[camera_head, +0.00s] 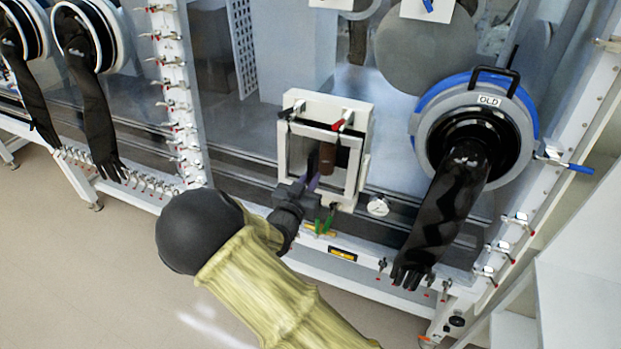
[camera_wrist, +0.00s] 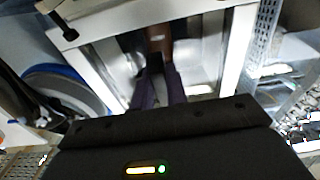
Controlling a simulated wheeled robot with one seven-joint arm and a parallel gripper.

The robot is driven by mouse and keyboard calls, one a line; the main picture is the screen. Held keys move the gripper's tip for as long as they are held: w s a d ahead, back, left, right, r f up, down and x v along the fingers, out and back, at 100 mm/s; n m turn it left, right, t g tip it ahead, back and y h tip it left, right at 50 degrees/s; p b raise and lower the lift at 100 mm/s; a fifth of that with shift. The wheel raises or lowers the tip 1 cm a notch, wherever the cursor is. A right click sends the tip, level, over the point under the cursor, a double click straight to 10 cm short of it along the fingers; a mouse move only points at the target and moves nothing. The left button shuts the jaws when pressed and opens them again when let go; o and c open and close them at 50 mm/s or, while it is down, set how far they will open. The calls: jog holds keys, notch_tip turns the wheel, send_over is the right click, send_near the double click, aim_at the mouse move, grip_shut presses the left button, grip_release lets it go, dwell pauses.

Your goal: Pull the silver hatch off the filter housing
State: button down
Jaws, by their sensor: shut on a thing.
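The filter housing is a white square frame (camera_head: 301,104) on the glovebox front, and its rim also shows in the wrist view (camera_wrist: 238,50). Inside the frame is the silver hatch (camera_wrist: 198,62), with a brown handle (camera_head: 327,158) standing out from it. The handle also shows in the wrist view (camera_wrist: 159,36). My gripper (camera_head: 312,172) reaches into the frame from below with its dark purple fingers, which also show in the wrist view (camera_wrist: 160,70). They are shut on the brown handle. The fingers hide part of the hatch, and I cannot tell whether it sits flush.
Clamps with a red lever (camera_head: 342,120) and green levers (camera_head: 324,222) sit around the frame. A round gauge (camera_head: 378,206) is at its lower right. A black glove (camera_head: 450,205) hangs from a blue-ringed port on the right. The floor (camera_head: 130,270) at lower left is clear.

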jog(key=shift+s+a+r, duration=0.1)
jog(key=shift+s+a, duration=0.05)
jog(key=shift+s, duration=0.1)
dwell(0.3)
jog(key=p+v, duration=0.1)
jog(key=v, duration=0.6)
jog(key=shift+s+r, duration=0.3)
jog(key=shift+r, duration=0.2)
dwell(0.7)
jog(key=shift+a, duration=0.1)
